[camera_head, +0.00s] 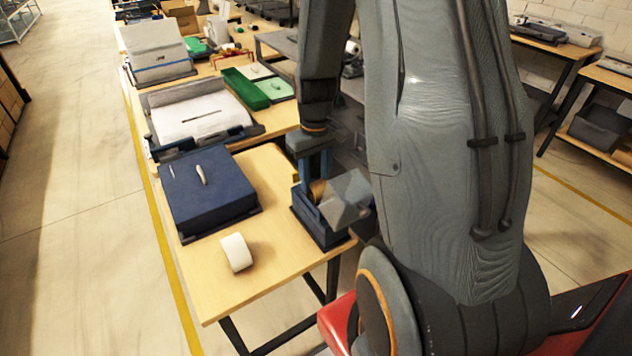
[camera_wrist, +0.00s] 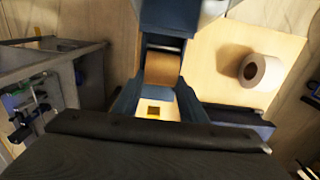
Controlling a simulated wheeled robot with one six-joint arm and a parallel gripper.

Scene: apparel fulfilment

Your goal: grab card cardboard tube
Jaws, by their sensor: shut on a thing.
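A brown cardboard tube (camera_head: 318,189) shows low between the blue fingers of my gripper (camera_head: 319,172), over a small dark blue open bin (camera_head: 315,226) near the table's right edge. In the wrist view the tube (camera_wrist: 163,69) is a tan band between the jaws, and my gripper (camera_wrist: 162,62) is shut on it. The tube's ends are largely hidden. I cannot tell whether the tube touches the bin. A grey faceted object (camera_head: 346,196) sits beside the tube at the bin's right side and partly covers it.
A white roll (camera_head: 236,252) lies on the wooden table (camera_head: 268,276); it also shows in the wrist view (camera_wrist: 261,72). A dark blue box (camera_head: 208,193) stands left of the bin. Grey trays and a green tray (camera_head: 246,89) stand farther back. The table's front is mostly clear.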

